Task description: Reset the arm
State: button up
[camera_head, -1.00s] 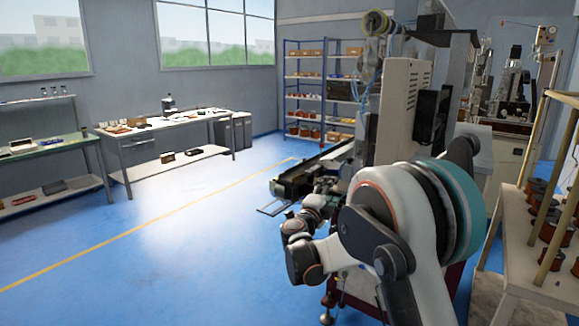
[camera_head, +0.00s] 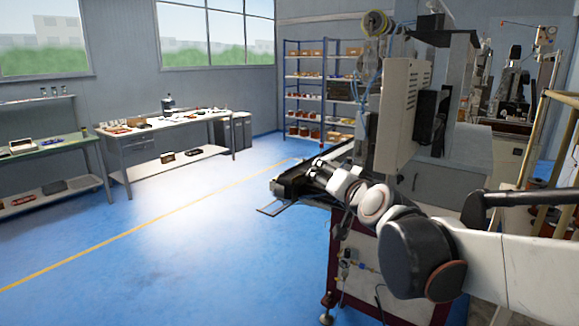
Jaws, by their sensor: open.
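My arm (camera_head: 400,235) reaches in from the right edge, in front of the coil winder (camera_head: 400,110). Its white and dark links run leftward to the machine's front left side. My gripper (camera_head: 317,170) is small and dark at the far end of the arm, close to the black conveyor (camera_head: 292,182) in the picture. It is open, and no held object shows. I cannot tell whether it touches the conveyor. The arm hides part of the machine's red-framed base (camera_head: 345,240).
A wooden-post rack (camera_head: 545,140) stands at the right, partly behind my arm. Workbenches (camera_head: 140,140) line the left wall, and blue shelves (camera_head: 305,90) stand at the back. The blue floor (camera_head: 180,260) at left and centre is clear.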

jog(key=s+d+f+n+g+h, duration=0.1)
jog(key=s+d+f+g, duration=0.2)
jog(key=s+f, duration=0.3)
jog(key=s+d+f+n+g+h, duration=0.1)
jog(key=s+d+f, duration=0.3)
jog(key=s, duration=0.9)
jog(key=s+d+f+n+g+h, duration=0.1)
jog(key=s+d+f+n+g, duration=0.1)
jog(key=s+f, duration=0.6)
jog(key=s+d+g, duration=0.1)
jog(key=s+g, duration=0.1)
jog(key=shift+s+d+g+h, duration=0.3)
jog(key=shift+s+d+h, duration=0.05)
jog(key=shift+h, duration=0.05)
